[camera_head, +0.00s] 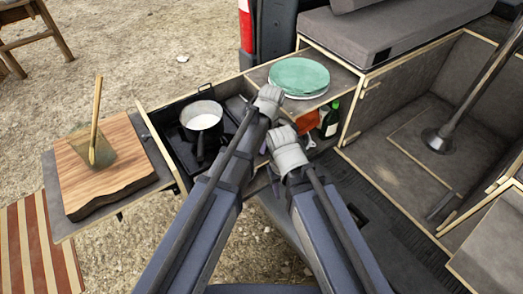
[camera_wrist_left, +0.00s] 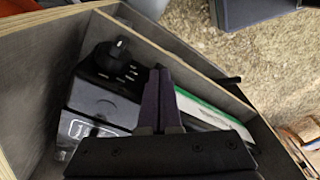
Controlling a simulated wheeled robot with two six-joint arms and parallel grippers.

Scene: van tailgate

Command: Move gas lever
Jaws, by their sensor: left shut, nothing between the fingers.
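In the left wrist view, a black knob with a small lever (camera_wrist_left: 118,48) stands on the dark control panel of the stove unit, with white markings beside it. My left gripper (camera_wrist_left: 160,80) is shut and empty, its fingers to the right of the knob and apart from it in the picture. In the head view the camp stove (camera_head: 181,154) sits in the pulled-out drawer with a white-filled pot (camera_head: 203,118) on it. The knob is hidden there behind my left arm. My right wrist (camera_head: 288,150) is close beside the left; its fingers are mostly hidden.
A green plate (camera_head: 299,75) rests on the shelf behind my wrists. A dark green bottle (camera_head: 330,120) stands right of them. Drawer walls (camera_wrist_left: 45,55) border the panel closely.

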